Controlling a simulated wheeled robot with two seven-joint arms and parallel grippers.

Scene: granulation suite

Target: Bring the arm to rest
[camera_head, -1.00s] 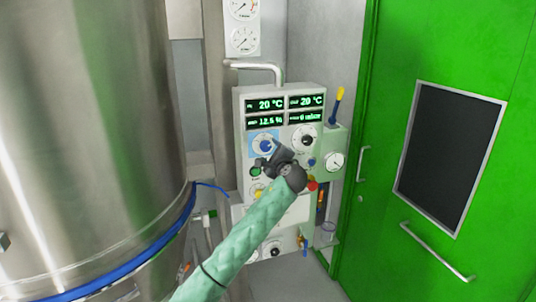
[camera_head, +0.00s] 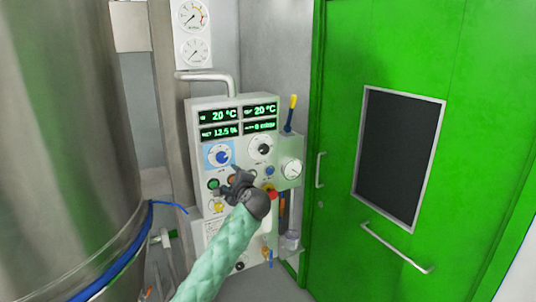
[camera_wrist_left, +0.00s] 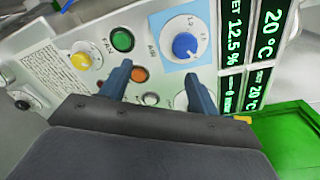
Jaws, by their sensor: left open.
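My left arm, in a green quilted sleeve, comes up from the bottom of the head view. Its dark left gripper (camera_head: 236,184) is in front of the grey control panel (camera_head: 194,140), below and right of the blue knob (camera_head: 222,157). In the left wrist view the two blue-grey fingers (camera_wrist_left: 158,84) are spread apart with nothing held between them. The blue knob (camera_wrist_left: 185,45) on its light-blue plate lies beyond the fingertips. An orange button (camera_wrist_left: 139,75) shows between the fingers, and a green button (camera_wrist_left: 122,40) is near the left one. My right gripper is not in view.
A large steel vessel (camera_head: 60,130) with a blue band stands at the left. A green door (camera_head: 335,120) with a dark window is at the right. A yellow-and-blue handle (camera_head: 290,112) and a gauge (camera_head: 291,170) sit beside the panel. A red knob (camera_head: 271,192) is close to the gripper.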

